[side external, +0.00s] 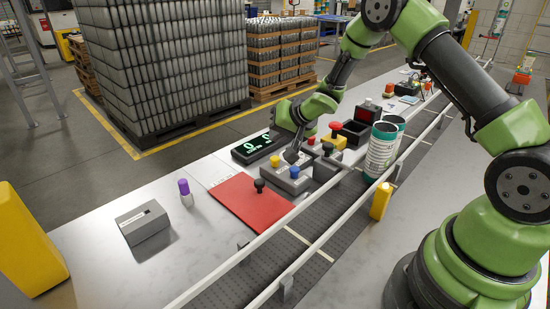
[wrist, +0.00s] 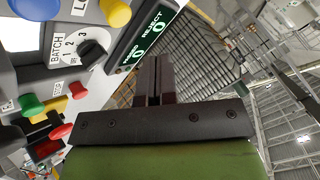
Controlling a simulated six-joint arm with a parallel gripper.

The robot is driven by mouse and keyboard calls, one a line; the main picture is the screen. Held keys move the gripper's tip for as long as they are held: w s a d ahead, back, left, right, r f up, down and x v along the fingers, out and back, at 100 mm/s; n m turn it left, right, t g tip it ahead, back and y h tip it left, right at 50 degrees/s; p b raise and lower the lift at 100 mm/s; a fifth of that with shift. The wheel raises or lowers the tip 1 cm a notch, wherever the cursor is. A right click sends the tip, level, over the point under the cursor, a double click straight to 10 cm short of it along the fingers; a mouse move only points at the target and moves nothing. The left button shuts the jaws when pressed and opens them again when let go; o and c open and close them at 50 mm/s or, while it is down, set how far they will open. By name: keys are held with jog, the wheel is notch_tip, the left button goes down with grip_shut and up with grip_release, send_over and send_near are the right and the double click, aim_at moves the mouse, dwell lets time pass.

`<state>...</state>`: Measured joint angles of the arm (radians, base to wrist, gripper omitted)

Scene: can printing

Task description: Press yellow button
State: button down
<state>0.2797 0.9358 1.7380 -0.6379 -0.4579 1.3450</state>
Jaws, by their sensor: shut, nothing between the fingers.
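The yellow button (side external: 275,160) is a round knob on a grey control box (side external: 290,181), beside a blue button (side external: 295,171). In the wrist view the yellow button (wrist: 115,12) is at the top edge, partly cut off, with the blue button (wrist: 36,8) to its left. My gripper (side external: 291,156) is low over the box, close to both buttons. In the wrist view its fingers (wrist: 153,62) are together and empty, to the lower right of the yellow button. I cannot tell whether they touch the box.
A counter display (side external: 258,146) stands behind the box. A batch selector (wrist: 92,52) is near my fingers. A red mat (side external: 235,205) with a black knob lies in front. Cans (side external: 381,150) stand on the railed conveyor. A purple-capped bottle (side external: 185,191) is at the left.

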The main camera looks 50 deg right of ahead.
aim_at(277, 157)
jog(key=shift+f, duration=1.4)
jog(key=shift+f, duration=0.1)
dwell(0.9)
jog(key=shift+f, duration=0.3)
jog(key=shift+f, duration=0.85)
dwell(0.9)
jog(key=shift+r, duration=1.25)
jog(key=shift+r, duration=2.55)
